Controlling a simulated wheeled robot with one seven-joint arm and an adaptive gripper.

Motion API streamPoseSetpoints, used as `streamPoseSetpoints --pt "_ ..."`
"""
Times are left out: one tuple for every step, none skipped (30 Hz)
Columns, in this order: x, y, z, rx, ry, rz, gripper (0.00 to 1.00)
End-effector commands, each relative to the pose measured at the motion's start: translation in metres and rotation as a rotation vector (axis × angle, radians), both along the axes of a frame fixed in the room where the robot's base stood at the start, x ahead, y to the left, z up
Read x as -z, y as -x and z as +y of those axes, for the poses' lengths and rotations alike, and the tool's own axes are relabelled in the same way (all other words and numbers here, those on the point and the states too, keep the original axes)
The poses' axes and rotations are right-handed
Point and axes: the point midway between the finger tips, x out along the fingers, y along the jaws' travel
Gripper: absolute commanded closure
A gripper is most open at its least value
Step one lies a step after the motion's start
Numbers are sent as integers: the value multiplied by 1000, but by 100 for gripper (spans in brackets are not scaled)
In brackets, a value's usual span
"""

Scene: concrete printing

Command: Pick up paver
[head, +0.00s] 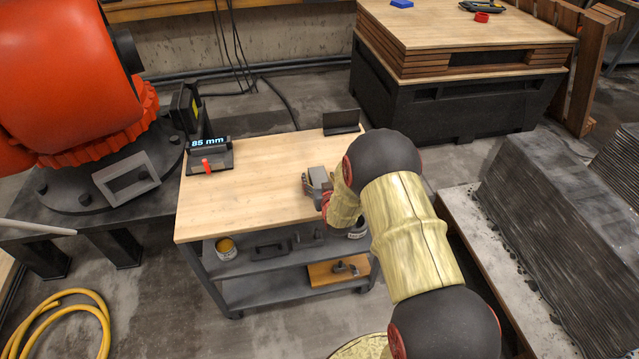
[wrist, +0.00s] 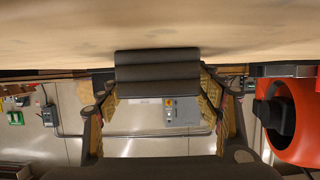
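The paver (head: 319,177) is a small grey block at the right part of the wooden top of the cart. In the wrist view the paver (wrist: 158,72) shows its dark ribbed layers, against the wooden surface at the top of the picture. My gripper (head: 318,190) is at the paver, with a finger on its left side. In the wrist view my gripper (wrist: 158,88) has one finger at each side of the paver, tips close to its edges. Whether the pads press on it cannot be told. My arm hides part of the gripper in the head view.
The cart's wooden top (head: 240,190) is mostly clear. A display reading 85 mm (head: 210,143) with a red piece stands at its back left, and a dark upright plate (head: 341,122) at its back right. A large orange robot (head: 60,80) stands left. A layered grey concrete block (head: 570,220) lies right.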

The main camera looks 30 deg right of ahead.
Motion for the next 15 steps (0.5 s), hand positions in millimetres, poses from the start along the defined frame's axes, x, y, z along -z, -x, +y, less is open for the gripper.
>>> streamPoseSetpoints --pt "0 0 0 0 0 0 39" --pt "0 0 0 0 0 0 41" --pt "0 0 0 0 0 0 43" --pt "0 0 0 0 0 0 45" --pt "0 0 0 0 0 0 47" --pt "0 0 0 0 0 0 49" --pt "0 0 0 0 0 0 51" --pt "0 0 0 0 0 0 52" --pt "0 0 0 0 0 0 55" --pt "0 0 0 0 0 0 56" --pt "0 0 0 0 0 0 58" --pt "0 0 0 0 0 0 60" --pt "0 0 0 0 0 0 62" --pt "0 0 0 0 0 0 64" --pt "0 0 0 0 0 0 66"
